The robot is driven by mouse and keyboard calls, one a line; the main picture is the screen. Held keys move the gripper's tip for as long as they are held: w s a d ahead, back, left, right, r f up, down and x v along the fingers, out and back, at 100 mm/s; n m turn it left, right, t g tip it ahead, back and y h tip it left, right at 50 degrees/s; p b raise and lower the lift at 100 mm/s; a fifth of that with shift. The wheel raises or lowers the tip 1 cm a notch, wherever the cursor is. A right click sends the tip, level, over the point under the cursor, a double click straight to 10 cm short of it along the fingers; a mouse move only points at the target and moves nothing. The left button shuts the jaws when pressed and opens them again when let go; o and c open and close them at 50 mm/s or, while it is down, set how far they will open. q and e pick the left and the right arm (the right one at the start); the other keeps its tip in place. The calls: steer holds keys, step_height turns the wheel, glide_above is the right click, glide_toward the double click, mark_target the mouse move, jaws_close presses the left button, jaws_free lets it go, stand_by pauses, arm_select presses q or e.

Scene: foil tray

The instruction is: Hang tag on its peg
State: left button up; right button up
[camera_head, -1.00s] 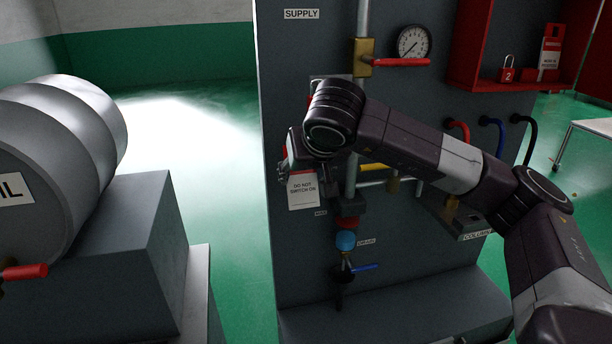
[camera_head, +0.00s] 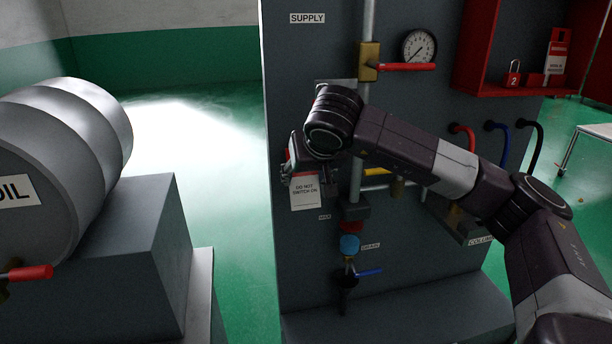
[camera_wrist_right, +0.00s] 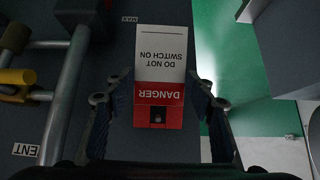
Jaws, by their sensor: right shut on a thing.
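The white and red tag (camera_head: 305,191), reading "DO NOT SWITCH ON", hangs below my right gripper (camera_head: 303,167) in front of the grey panel's left part. In the right wrist view the tag (camera_wrist_right: 160,58) appears upside down between the two fingers of my right gripper (camera_wrist_right: 155,97), its red "DANGER" part nearest the wrist, with a dark hole. The gripper is shut on the tag. I cannot make out the peg; my wrist covers part of the panel there. My left gripper is not in view.
The grey panel (camera_head: 420,255) carries pipes, a gauge (camera_head: 419,46), a red-handled valve (camera_head: 405,67) and a blue-handled drain valve (camera_head: 368,271). A red box (camera_head: 500,90) with a padlock (camera_head: 513,77) is at upper right.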

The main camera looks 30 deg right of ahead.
steer(key=o, duration=1.1)
